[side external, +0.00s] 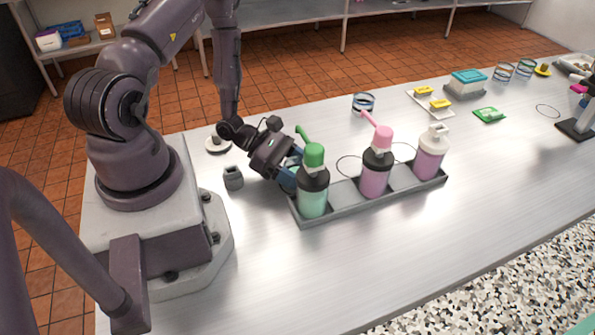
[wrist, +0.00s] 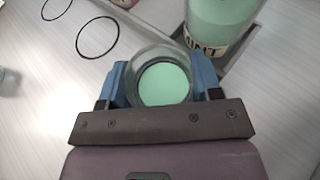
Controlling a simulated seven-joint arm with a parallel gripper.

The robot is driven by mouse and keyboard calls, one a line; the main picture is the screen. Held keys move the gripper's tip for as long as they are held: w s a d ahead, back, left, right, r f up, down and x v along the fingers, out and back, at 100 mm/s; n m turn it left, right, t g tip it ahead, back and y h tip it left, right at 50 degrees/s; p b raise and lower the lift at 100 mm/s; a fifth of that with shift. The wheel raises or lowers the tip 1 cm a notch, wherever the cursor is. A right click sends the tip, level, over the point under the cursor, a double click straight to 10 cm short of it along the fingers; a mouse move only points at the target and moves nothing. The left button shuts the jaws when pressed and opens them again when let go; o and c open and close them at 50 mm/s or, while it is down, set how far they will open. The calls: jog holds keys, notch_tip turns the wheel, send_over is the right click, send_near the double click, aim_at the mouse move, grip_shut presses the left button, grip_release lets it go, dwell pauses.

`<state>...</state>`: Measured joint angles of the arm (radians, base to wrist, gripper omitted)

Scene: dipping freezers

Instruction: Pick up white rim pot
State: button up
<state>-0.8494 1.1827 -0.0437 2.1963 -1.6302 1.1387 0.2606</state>
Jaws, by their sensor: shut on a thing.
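A round pot with a pale, glassy rim and mint-green inside (wrist: 165,82) sits between the blue fingers of my gripper (wrist: 164,80) in the wrist view. I take it to be the white rim pot. The fingers press on both its sides. In the side view my gripper (side external: 287,172) is low beside the left end of the grey tray (side external: 345,207). There the pot is mostly hidden behind the fingers and the green bottle. I cannot tell whether it touches the table.
The tray holds a green-topped bottle (side external: 313,190), a pink-topped bottle (side external: 376,172) and a white-topped bottle (side external: 430,158), close to my gripper's right. A small grey container (side external: 233,178) and a white round dish (side external: 217,146) stand left. The front of the table is clear.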

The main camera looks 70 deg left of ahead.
aim_at(298, 133)
jog(key=shift+r, duration=4.9)
